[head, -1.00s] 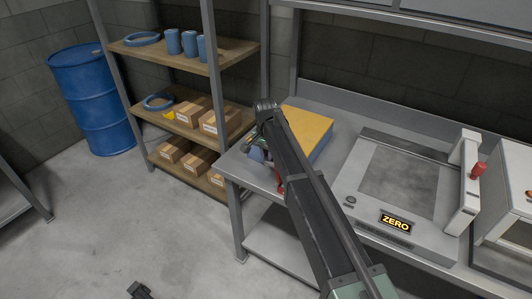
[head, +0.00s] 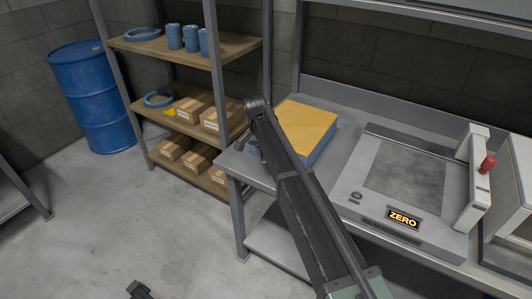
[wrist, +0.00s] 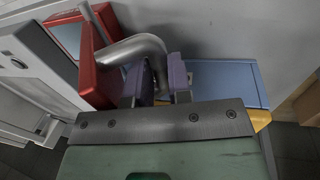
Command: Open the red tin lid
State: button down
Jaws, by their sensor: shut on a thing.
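In the wrist view, a red tin part (wrist: 97,68) stands at upper left, with a bent silver handle (wrist: 135,47) reaching from it toward my fingers. My gripper (wrist: 163,78) is shut on this handle, with one purple-grey finger on either side of it. A second red edge with a blue-grey panel (wrist: 66,36) shows behind the red part. I cannot tell how far the lid stands open. In the head view my arm hides the tin and most of the gripper.
A blue box with a yellow top (head: 303,128) stands beside my arm on the grey bench; its blue side (wrist: 225,82) is close to my fingers. A scale marked ZERO (head: 405,175) fills the bench to the right. Shelves with cartons (head: 193,108) stand at left.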

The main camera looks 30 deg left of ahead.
jog(key=shift+a, duration=0.25)
jog(key=c, duration=1.1)
grip_release()
jog(key=shift+s+a, duration=0.15)
jog(key=shift+o, duration=0.2)
jog(key=shift+r, duration=0.15)
jog(key=p+v, duration=1)
jog(key=shift+r, duration=0.25)
